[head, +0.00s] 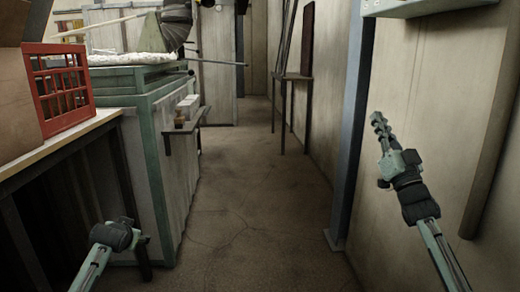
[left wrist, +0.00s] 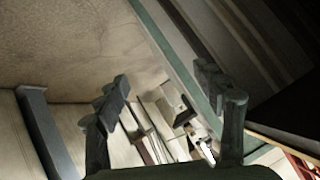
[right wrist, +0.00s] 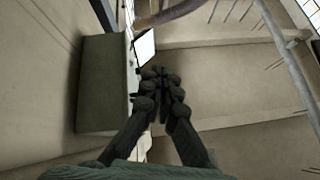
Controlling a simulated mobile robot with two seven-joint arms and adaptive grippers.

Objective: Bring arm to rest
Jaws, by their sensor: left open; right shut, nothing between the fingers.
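My right gripper (head: 378,120) is raised in front of the wall on the right side of the head view, pointing up. Its fingers are together and empty, and they also show closed in the right wrist view (right wrist: 163,76). My left arm comes in low at the left of the head view, by the green-framed unit; its fingers are not clear there. In the left wrist view my left gripper (left wrist: 165,82) has its two fingers wide apart with nothing held between them.
A red crate (head: 35,49) stands on a wooden counter (head: 60,150) at left. The green-framed unit (head: 142,165) beside it has a small side shelf (head: 169,134) holding small items. A blue-grey post (head: 353,130) and wall stand at right. The floor (head: 235,190) between is clear.

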